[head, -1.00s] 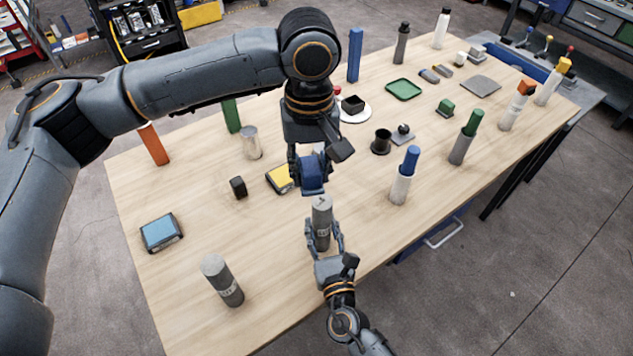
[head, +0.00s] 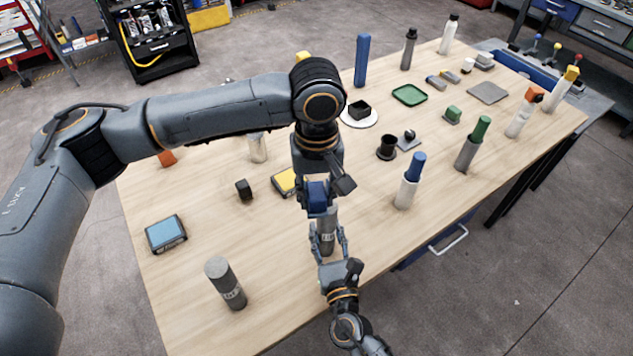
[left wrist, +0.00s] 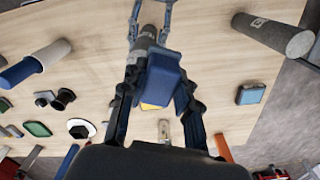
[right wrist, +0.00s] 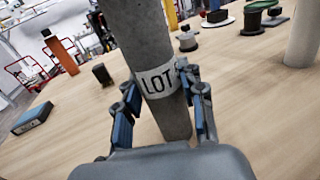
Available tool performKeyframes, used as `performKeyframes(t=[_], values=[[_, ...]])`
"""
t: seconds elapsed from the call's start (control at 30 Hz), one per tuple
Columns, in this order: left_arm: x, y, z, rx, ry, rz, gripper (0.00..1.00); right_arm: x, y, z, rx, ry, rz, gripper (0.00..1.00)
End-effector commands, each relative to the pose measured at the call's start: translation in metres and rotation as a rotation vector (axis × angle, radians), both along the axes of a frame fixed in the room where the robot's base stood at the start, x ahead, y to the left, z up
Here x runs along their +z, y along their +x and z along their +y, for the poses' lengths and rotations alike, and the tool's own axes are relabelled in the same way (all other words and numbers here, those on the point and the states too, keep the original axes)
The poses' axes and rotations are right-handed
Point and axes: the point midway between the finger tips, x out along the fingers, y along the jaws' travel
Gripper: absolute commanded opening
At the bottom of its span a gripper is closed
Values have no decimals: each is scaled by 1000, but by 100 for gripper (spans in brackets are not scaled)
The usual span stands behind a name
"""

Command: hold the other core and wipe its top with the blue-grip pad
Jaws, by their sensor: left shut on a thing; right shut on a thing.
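My left gripper (head: 319,192) is shut on the blue-grip pad (left wrist: 160,88), with its blue block between the fingers. In the head view the pad is right at the top of a grey core (head: 326,237), and I cannot tell whether they touch. My right gripper (head: 329,254) is shut around this core, which stands roughly upright. In the right wrist view the core (right wrist: 145,40) has a white LOT label, and its top is out of frame. Another grey core (head: 226,284) stands apart at the front left of the table.
A blue-topped box (head: 166,233), a small black block (head: 244,190) and a yellow-topped box (head: 284,181) lie on the left half of the table. A white bottle with a blue cap (head: 407,185) stands to the right of the held core. The front left of the table has free room.

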Motion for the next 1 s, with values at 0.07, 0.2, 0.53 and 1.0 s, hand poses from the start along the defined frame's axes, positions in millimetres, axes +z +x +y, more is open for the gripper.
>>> performKeyframes(t=[0.07,0.2,0.53,1.0], values=[[-7,0,0,1,0,0,0,0,0,0,-1,0,-1,0],[-27,0,0,1,0,3,0,0,0,0,-1,0,-1,0],[-24,21,-24,0,0,-1,0,0,0,0,0,-1,-1,0],[-25,27,-31,0,0,2,0,0,0,0,0,-1,-1,0]])
